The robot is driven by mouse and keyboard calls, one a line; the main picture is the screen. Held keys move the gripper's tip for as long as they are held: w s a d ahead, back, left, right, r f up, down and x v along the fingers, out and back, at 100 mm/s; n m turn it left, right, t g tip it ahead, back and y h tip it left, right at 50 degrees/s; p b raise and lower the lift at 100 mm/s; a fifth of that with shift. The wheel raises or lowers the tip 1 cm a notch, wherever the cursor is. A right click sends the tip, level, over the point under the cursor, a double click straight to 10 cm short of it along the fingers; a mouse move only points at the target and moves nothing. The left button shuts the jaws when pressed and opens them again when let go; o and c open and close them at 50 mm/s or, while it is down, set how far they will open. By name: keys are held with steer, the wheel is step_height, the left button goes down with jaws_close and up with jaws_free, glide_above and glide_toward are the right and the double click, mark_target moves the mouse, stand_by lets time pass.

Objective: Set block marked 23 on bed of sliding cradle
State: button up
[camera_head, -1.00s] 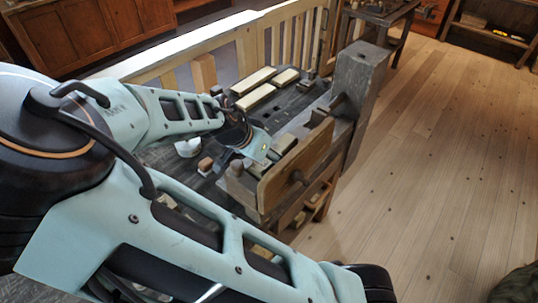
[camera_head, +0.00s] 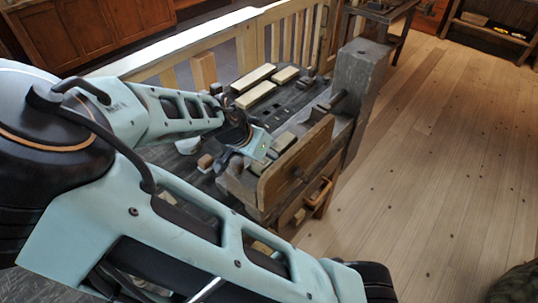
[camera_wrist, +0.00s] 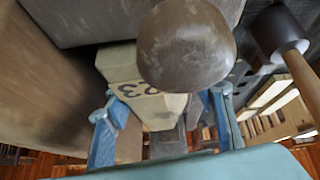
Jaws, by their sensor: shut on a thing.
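The block marked 23 (camera_wrist: 153,104) is pale wood with dark digits that read upside down in the wrist view. My gripper (camera_wrist: 165,112) has its blue fingers on either side of the block and is shut on it. A large rounded brown knob-like shape (camera_wrist: 186,45) covers part of the block in the wrist view. In the head view my gripper (camera_head: 257,146) is over the bench by the upright brown board, and the held block cannot be made out. I cannot tell for sure which part is the sliding cradle or its bed.
The dark workbench (camera_head: 300,97) carries several pale blocks (camera_head: 254,95) at the back. A small reddish-brown block (camera_head: 205,161) lies left of my gripper. A brown board (camera_head: 296,163) and thick grey post (camera_head: 357,85) stand along the right side. A mallet (camera_wrist: 279,32) shows in the wrist view.

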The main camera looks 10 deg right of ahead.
mark_target(276, 145)
stand_by(0.4)
steer(key=o, duration=1.8)
steer(key=shift+o, duration=0.7)
steer(key=shift+s+f, duration=0.1)
steer(key=shift+p, duration=0.3)
steer(key=shift+c, duration=0.3)
step_height(276, 145, up, 3)
steer(key=p, duration=0.2)
steer(key=shift+d+f+p, duration=0.1)
steer(key=shift+p, duration=0.3)
steer(key=shift+c, duration=0.3)
steer(key=shift+o, duration=1)
step_height(276, 145, up, 4)
steer(key=p, duration=0.4)
steer(key=shift+r+p, duration=0.75)
steer(key=shift+p, duration=0.2)
